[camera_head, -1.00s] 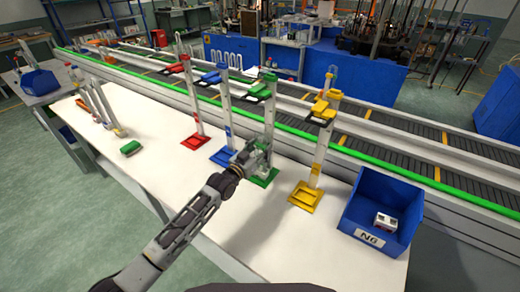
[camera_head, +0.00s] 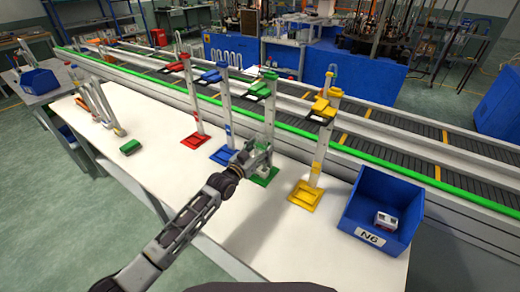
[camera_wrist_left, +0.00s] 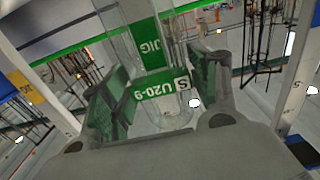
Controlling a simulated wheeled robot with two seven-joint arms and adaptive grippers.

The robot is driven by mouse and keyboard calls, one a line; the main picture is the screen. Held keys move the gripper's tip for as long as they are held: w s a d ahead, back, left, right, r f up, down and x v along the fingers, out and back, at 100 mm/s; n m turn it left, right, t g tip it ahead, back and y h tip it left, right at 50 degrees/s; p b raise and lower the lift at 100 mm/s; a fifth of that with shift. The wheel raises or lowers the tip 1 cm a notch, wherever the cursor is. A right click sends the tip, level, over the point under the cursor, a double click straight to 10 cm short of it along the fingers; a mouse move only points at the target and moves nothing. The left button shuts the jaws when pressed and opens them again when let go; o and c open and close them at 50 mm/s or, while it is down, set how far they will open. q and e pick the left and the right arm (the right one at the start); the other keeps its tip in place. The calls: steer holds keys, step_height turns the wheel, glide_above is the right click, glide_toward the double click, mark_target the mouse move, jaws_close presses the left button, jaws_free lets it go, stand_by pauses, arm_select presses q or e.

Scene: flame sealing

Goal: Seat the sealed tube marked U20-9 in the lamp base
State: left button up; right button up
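The clear tube (camera_wrist_left: 170,120) with the green label U20-9 shows in the left wrist view, upright between my left gripper's (camera_wrist_left: 162,92) green-padded fingers. The pads sit at both sides of the label, and the gripper looks shut on the tube. In the head view my left gripper (camera_head: 260,155) is low at the green stand, just above its green lamp base (camera_head: 265,178). The fingers largely hide the tube there, and I cannot tell whether its lower end touches the base. A green JIG label (camera_wrist_left: 148,45) is behind the tube. My right gripper is not in view.
Red (camera_head: 195,141), blue (camera_head: 223,157) and yellow (camera_head: 304,197) stand bases are beside the green one. A blue NG bin (camera_head: 357,212) is at the right. A green block (camera_head: 130,147) and a tube rack are at the left. The front of the table is clear.

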arm_select(q)
steer(key=shift+o, duration=1)
steer(key=v, duration=1.2)
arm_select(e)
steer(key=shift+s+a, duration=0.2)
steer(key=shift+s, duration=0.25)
arm_select(q)
steer(key=shift+s, duration=0.1)
stand_by(0.6)
